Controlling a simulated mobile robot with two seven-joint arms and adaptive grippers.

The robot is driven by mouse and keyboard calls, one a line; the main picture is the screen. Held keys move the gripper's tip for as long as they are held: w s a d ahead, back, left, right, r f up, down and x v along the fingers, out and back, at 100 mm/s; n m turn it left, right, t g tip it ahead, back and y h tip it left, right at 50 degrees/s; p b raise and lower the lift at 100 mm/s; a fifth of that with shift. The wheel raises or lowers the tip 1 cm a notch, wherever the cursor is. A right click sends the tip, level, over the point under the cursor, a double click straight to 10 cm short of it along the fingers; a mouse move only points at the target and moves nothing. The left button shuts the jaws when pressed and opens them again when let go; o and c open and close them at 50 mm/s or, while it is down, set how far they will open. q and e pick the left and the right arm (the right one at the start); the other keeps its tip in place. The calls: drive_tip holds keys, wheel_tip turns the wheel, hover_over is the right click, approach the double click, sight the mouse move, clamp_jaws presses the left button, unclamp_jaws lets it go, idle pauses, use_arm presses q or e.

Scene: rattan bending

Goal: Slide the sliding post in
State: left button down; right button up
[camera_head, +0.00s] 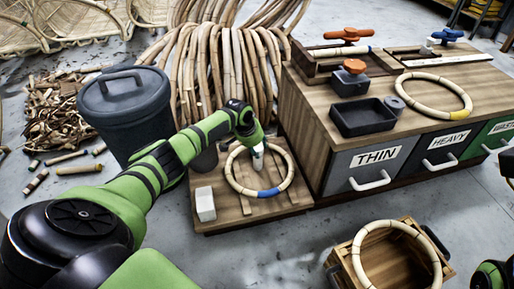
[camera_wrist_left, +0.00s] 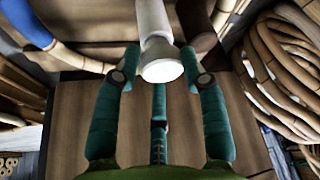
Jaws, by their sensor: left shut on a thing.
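The white sliding post (camera_wrist_left: 158,48) is between the teal fingers of my left gripper (camera_wrist_left: 161,76) in the left wrist view. In the head view my left gripper (camera_head: 257,142) is over the low wooden board (camera_head: 222,219), shut on the post (camera_head: 258,161), whose upper part it hides. A bent rattan ring with a blue band (camera_head: 269,193) lies on the board around the post area. The post stands near the ring's upper inner side; whether it touches the ring cannot be told. My right gripper is not clearly in view.
A white block (camera_head: 205,204) stands on the board's left corner. A dark lidded bin (camera_head: 126,105) is at the left. A cabinet with labelled drawers (camera_head: 375,165) is at the right, with another ring (camera_head: 434,76) on top. A wooden crate (camera_head: 345,268) holds a ring at the front.

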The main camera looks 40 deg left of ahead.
use_arm(q)
drive_tip(key=c, duration=0.8)
unclamp_jaws()
drive_tip(key=shift+w+a+r, duration=0.2)
drive_tip(key=shift+w+r, duration=0.15)
drive_tip(key=shift+w, duration=0.15)
drive_tip(key=shift+o, duration=0.2)
drive_tip(key=shift+f, duration=0.15)
drive_tip(key=shift+s, duration=0.1)
drive_tip(key=shift+s+r, duration=0.25)
drive_tip(key=shift+r, duration=0.05)
drive_tip(key=v, duration=1.1)
drive_tip(key=shift+s, duration=0.1)
